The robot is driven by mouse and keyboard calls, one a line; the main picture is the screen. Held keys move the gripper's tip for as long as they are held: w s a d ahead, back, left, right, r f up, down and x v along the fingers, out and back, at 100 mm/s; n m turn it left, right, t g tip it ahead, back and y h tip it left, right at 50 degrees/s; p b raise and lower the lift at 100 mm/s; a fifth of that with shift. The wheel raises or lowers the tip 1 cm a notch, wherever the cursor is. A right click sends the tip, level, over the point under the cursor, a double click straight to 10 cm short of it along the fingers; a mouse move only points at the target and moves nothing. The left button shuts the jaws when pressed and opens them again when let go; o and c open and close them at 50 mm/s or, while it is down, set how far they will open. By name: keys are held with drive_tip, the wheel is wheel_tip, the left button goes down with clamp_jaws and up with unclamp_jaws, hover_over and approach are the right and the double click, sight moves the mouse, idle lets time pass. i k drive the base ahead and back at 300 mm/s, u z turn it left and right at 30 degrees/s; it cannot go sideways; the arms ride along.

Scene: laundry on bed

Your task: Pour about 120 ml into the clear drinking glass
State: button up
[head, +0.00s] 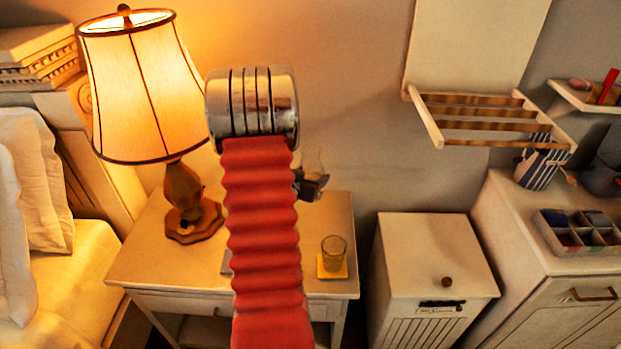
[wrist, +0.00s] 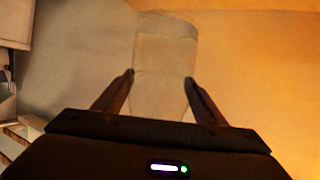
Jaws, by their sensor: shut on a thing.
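The clear drinking glass (head: 334,252) stands upright on a yellow coaster (head: 327,272) on the right part of the nightstand. My gripper (wrist: 160,78) is shut on a clear vessel (wrist: 163,60), one finger on each side of it. In the head view my gripper (head: 312,186) is partly hidden behind my red arm. The vessel shows faintly there (head: 313,160), above the nightstand, up and slightly left of the drinking glass. A greyish band shows near the vessel's far end in the wrist view. I cannot tell how much liquid it holds or its exact tilt.
A lit lamp (head: 183,198) stands on the left of the nightstand (head: 150,262). A bed (head: 70,270) is at the left. A white hamper (head: 430,250) and a cabinet (head: 500,215) are at the right. A wall rack (head: 480,112) hangs above the hamper.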

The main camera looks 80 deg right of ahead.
sight(334, 247)
drive_tip(key=k, duration=1)
